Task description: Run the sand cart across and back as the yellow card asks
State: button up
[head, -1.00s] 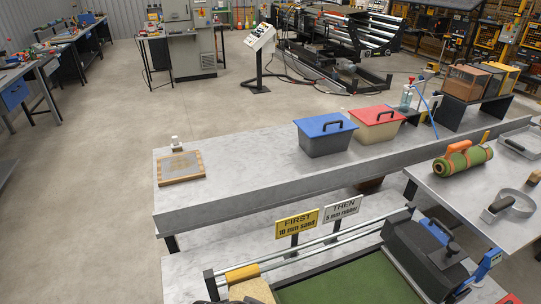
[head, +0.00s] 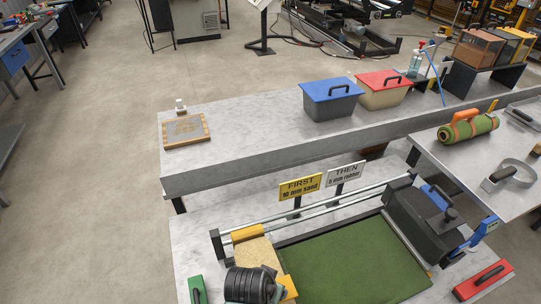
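The yellow card (head: 300,186) stands behind the turf bed and reads "FIRST 10 mm sand". A cart with sand-coloured contents (head: 258,254) and a yellow bar (head: 246,232) sits at the left end of the rails (head: 320,213), beside the green turf (head: 355,262); I take it as the sand cart. A black ribbed part, likely my own wrist, covers its near side. My gripper's fingers are hidden beneath this part, so I cannot tell whether they are open or touching the cart. A yellow-orange piece (head: 288,289) shows beside it.
A white card (head: 346,173) reads "THEN 5 mm rubber". A dark cart (head: 418,218) with a blue handle stands at the rails' right end. Green (head: 197,290) and red (head: 484,281) blocks flank the bed. Blue-lidded (head: 332,98) and red-lidded (head: 383,89) bins stand behind.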

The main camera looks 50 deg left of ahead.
jog(key=shift+f, duration=0.15)
jog(key=shift+c, duration=0.3)
grip_shut()
dwell(1.1)
